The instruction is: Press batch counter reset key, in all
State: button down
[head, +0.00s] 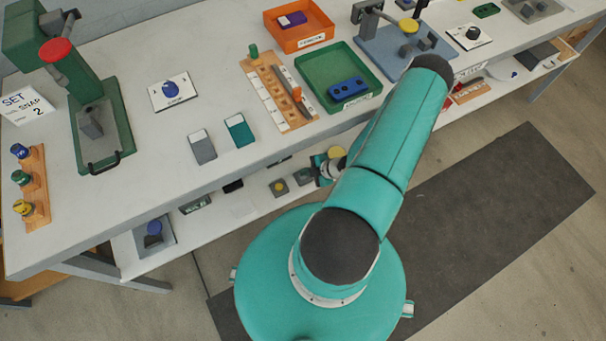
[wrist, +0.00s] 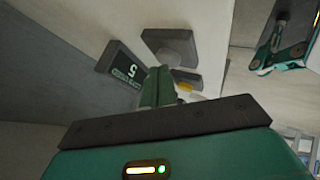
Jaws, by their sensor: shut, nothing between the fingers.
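A dark counter box (wrist: 122,68) with a lit digit 5 and a small green label shows at the upper left of the wrist view. A grey square block (wrist: 170,44) is mounted to its right. A smaller grey piece (wrist: 188,78) lies below that block, with a yellow part (wrist: 184,88) next to my fingers. I cannot tell which of these is the reset key. My gripper (wrist: 159,72) is shut and empty, its green fingertips in front of these parts. Contact is unclear. In the head view my arm reaches down to the lower shelf (head: 235,208), and the fingertips are hard to make out.
The bench top (head: 150,135) overhangs the shelf. On the shelf are a dark labelled box (head: 195,204), a grey square with a yellow dot (head: 278,188) and a pad with a blue knob (head: 153,236). A green press (head: 95,115) and a green tray (head: 320,75) stand above.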

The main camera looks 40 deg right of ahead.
jog(key=shift+f, duration=0.3)
jog(key=shift+r, duration=0.1)
dwell(0.4)
jog(key=shift+r, duration=0.85)
jog(key=shift+r, duration=2.5)
jog(key=shift+s, duration=0.1)
